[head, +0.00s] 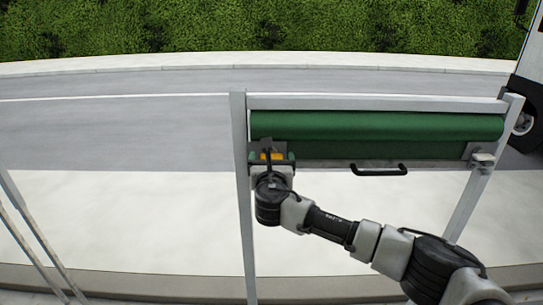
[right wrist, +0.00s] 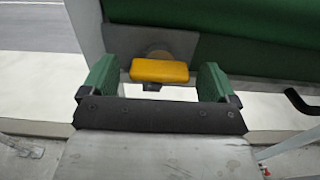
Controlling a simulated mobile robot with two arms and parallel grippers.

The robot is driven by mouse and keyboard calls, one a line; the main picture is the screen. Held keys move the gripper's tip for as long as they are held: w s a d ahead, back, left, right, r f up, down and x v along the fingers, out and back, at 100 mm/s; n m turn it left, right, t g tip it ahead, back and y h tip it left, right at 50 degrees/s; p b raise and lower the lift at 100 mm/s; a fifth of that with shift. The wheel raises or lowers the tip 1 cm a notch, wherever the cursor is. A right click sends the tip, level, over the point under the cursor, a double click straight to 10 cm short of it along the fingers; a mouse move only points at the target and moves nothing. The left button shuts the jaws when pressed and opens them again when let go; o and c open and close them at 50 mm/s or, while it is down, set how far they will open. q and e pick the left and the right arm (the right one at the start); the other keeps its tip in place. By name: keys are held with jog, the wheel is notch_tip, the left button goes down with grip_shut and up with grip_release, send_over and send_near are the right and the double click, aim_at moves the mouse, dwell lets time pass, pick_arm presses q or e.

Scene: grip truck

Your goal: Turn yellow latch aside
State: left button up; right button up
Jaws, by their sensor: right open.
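The yellow latch (right wrist: 160,71) is a small bar lying level on a grey plate (right wrist: 196,45) at the left end of the green roll. In the head view the latch (head: 272,156) shows just above my right wrist. My right gripper (right wrist: 156,80) is open, with one green finger on each side of the latch. Gaps show between the latch and both fingers in the right wrist view. In the head view the right gripper (head: 271,160) partly covers the plate. My left gripper is in neither view.
A green roll (head: 375,127) hangs in a grey metal frame (head: 239,200). A black handle (head: 378,170) sits below it, right of the latch. A grey bracket (head: 482,160) is at the right post. Pavement and road lie beyond.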

jog(key=shift+w, duration=0.25)
jog(key=c, duration=0.9)
jog(key=shift+f+m+b, duration=0.3)
jog(key=shift+m+b, duration=1)
jog(key=shift+b, duration=0.05)
jog(key=m+b, duration=0.4)
jog(key=m, duration=0.1)
jog(key=m+b, duration=0.3)
jog(key=m, duration=0.2)
jog(key=shift+m+b, duration=0.4)
jog(key=m+b, duration=0.2)
jog(key=m, duration=0.2)
jog(key=shift+r, duration=0.15)
jog(key=shift+m, duration=0.4)
jog(key=o, duration=0.9)
jog(key=shift+r, duration=0.1)
